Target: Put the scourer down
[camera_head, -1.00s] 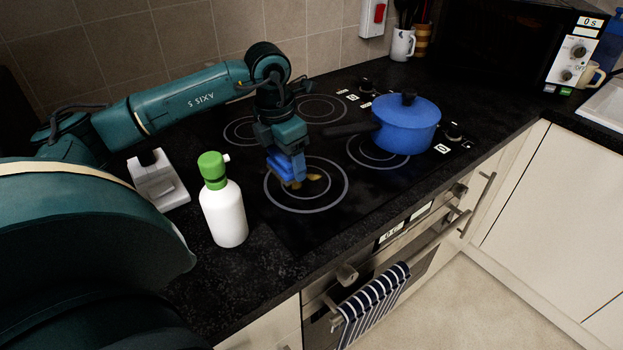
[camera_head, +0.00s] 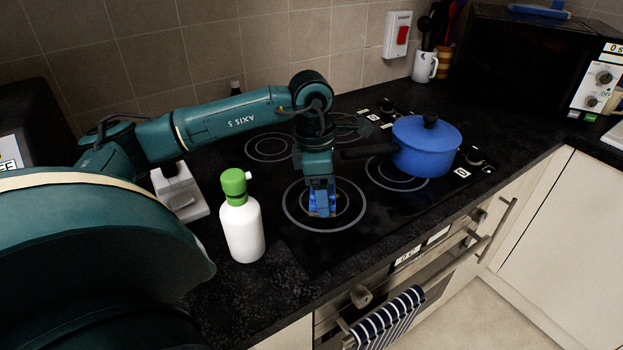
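The blue scourer (camera_head: 322,207) is at the front-left ring (camera_head: 344,222) of the black hob. My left gripper (camera_head: 321,192) points down over it, with its fingers closed around the scourer. The scourer is low over the ring; I cannot tell whether it touches the glass. The gripper hides part of the scourer. My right gripper is not in view.
A white bottle with a green cap (camera_head: 242,220) stands left of the hob, near a white stand (camera_head: 180,190). A blue lidded pan (camera_head: 427,148) sits on the right, its handle pointing left. A microwave (camera_head: 530,65) stands at the back right. A striped towel (camera_head: 388,318) hangs on the oven handle.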

